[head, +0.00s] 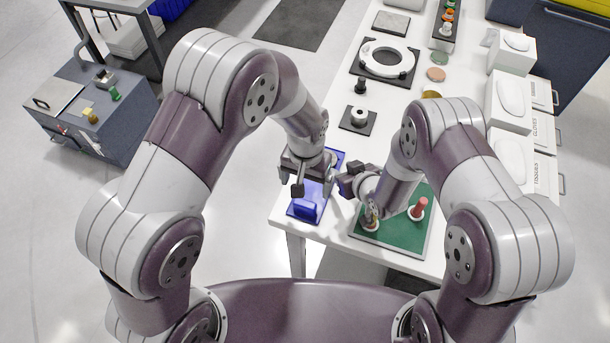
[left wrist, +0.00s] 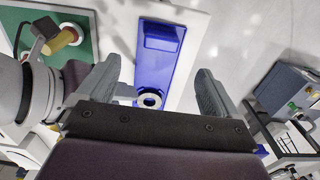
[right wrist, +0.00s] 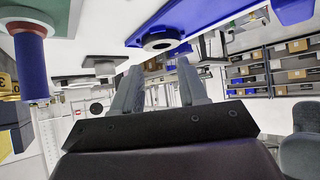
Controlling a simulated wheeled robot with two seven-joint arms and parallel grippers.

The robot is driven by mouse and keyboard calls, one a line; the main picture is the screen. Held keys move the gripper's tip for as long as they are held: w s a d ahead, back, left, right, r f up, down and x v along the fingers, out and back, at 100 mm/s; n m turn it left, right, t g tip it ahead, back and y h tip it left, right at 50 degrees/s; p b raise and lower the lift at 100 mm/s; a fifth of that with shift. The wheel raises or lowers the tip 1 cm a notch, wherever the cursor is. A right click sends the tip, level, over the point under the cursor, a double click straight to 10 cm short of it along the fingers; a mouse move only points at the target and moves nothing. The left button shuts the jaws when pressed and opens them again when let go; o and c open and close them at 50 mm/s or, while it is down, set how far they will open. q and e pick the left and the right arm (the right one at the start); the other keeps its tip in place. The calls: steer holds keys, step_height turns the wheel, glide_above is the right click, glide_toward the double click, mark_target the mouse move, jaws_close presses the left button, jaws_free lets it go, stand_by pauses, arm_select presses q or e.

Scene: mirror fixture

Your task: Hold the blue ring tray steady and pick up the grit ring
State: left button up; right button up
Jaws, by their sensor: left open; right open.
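The blue ring tray (head: 305,208) lies at the table's near left corner, with a raised blue block at its near end. It shows in the left wrist view (left wrist: 155,68) and at the top of the right wrist view (right wrist: 200,17). A small pale ring with a dark centre, apparently the grit ring (left wrist: 150,98), sits in the tray; it also shows in the right wrist view (right wrist: 160,42). My left gripper (head: 308,184) is open above the tray and covers part of it. My right gripper (head: 347,185) is open and empty, just right of the tray. Neither visibly touches the ring.
A green mat (head: 400,245) with a red-topped post (head: 418,208) and another spool-like piece lies right of the tray. Behind stand a black plate with a small ring (head: 358,118) and a large white ring (head: 388,58). White dispensers line the right edge.

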mark_target(305, 204)
arm_select(q)
step_height(305, 204, down, 11)
steer(key=shift+a+f, duration=0.1)
steer(key=shift+a, duration=0.05)
arm_select(e)
steer(key=shift+a, duration=0.1)
